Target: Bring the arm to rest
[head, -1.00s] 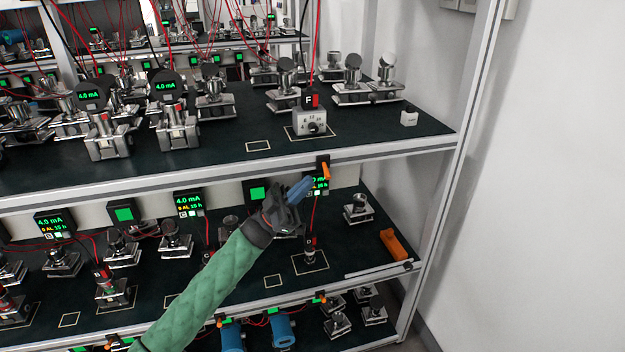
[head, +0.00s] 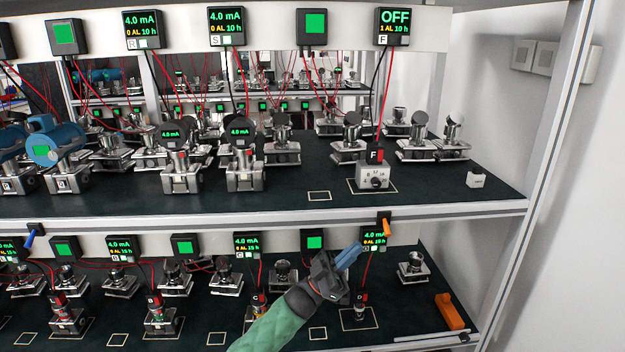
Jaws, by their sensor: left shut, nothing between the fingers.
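My left arm, in a green quilted sleeve, comes in from the bottom of the head view. My left gripper (head: 348,258) is shut and empty, its blue fingers pointing up and right. It is in front of the lower shelf, just left of a display reading 4.0 mA (head: 374,238) and an orange clip (head: 386,227) on the shelf edge. I see no contact with either, though the depth gap is hard to tell. My right gripper is not in view.
The upper shelf (head: 440,203) holds several transmitters and a white dial box (head: 375,175) with a tag F. Above it a display reads OFF (head: 394,27). An orange tool (head: 449,311) lies at the lower shelf's right end.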

